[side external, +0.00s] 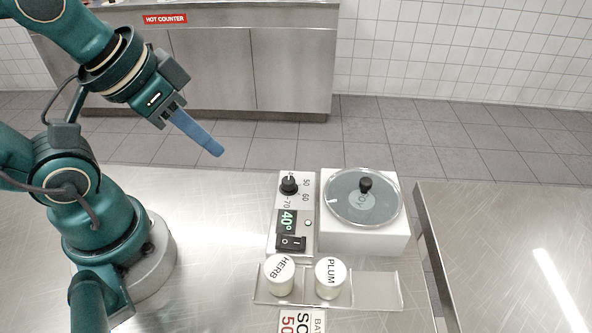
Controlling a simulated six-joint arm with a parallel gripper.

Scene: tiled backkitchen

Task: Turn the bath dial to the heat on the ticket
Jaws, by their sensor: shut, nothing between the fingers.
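The bath dial (289,184) is a black knob at the top of a pale control panel, with 50, 60 and 70 printed around it. Below it a green display (287,222) reads 40°, with a black rocker switch (291,243) under that. The ticket (301,321) lies at the bottom edge, cut off by the frame; a red number starting with 50 shows on it. My gripper (217,150) is shut and empty, its blue fingers pointing down and right, up and left of the dial and apart from it.
The white bath (364,239) stands right of the panel under a clear lid (340,213) with a black knob. Jars marked HERB (279,275) and PLUM (330,278) stand on a tray (376,290) in front. The steel table (215,240) left of the panel is clear.

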